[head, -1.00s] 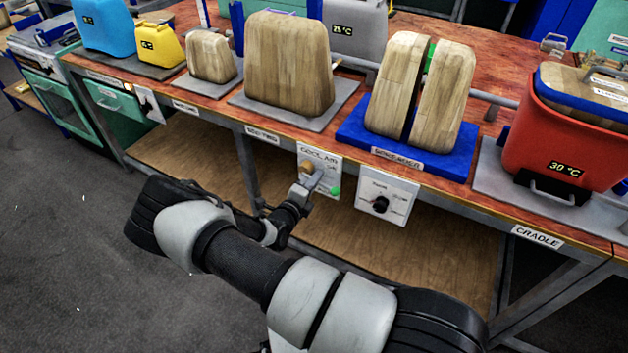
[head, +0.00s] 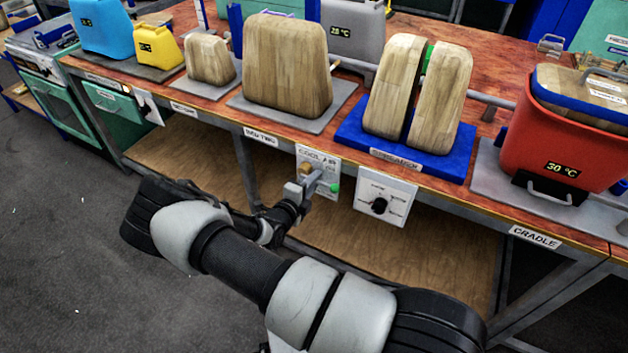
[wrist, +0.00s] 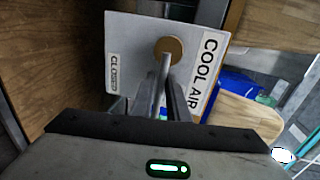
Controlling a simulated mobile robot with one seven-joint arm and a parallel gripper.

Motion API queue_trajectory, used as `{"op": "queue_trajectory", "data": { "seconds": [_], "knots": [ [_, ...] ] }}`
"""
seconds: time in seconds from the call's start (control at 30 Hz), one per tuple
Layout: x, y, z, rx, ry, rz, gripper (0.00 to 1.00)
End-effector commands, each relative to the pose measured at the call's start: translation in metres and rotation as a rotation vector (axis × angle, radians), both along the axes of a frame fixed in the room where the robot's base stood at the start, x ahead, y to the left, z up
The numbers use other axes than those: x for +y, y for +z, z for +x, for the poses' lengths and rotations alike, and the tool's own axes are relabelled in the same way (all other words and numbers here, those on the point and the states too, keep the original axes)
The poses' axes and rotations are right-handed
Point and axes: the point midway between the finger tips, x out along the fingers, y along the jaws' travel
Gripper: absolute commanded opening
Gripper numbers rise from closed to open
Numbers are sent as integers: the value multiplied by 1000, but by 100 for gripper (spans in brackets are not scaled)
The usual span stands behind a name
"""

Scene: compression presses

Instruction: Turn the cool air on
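The cool air panel (head: 329,160) is a white plate on the bench's front edge, lettered COOL AIR. It carries a brass hub (head: 306,169) and a grey lever (head: 314,180) with a green end (head: 334,187). In the wrist view the panel (wrist: 135,35) shows a CLOSED label, and the lever (wrist: 164,75) runs from the brass hub (wrist: 169,46) down towards my gripper. My gripper (head: 303,190) is at the lever, its fingers (wrist: 153,103) on either side of it. They look apart, with a gap on the left; contact is unclear.
A second white panel with a black dial (head: 380,206) hangs just right. Above, a wooden block (head: 286,65) and a split wooden block on a blue base (head: 355,140) stand on the bench. A red tub (head: 550,140) is at right. A lower shelf (head: 370,265) lies beneath.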

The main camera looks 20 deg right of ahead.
Motion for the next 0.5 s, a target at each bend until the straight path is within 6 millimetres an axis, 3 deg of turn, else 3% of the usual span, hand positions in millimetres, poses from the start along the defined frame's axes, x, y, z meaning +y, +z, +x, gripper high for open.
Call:
{"op": "queue_trajectory", "data": {
  "seconds": [0.33, 0.5],
  "knots": [
    [2, 1, 0, -3, 2, 2, 17],
    [16, 6, -14, -2, 4, 2, 17]
  ]
}}
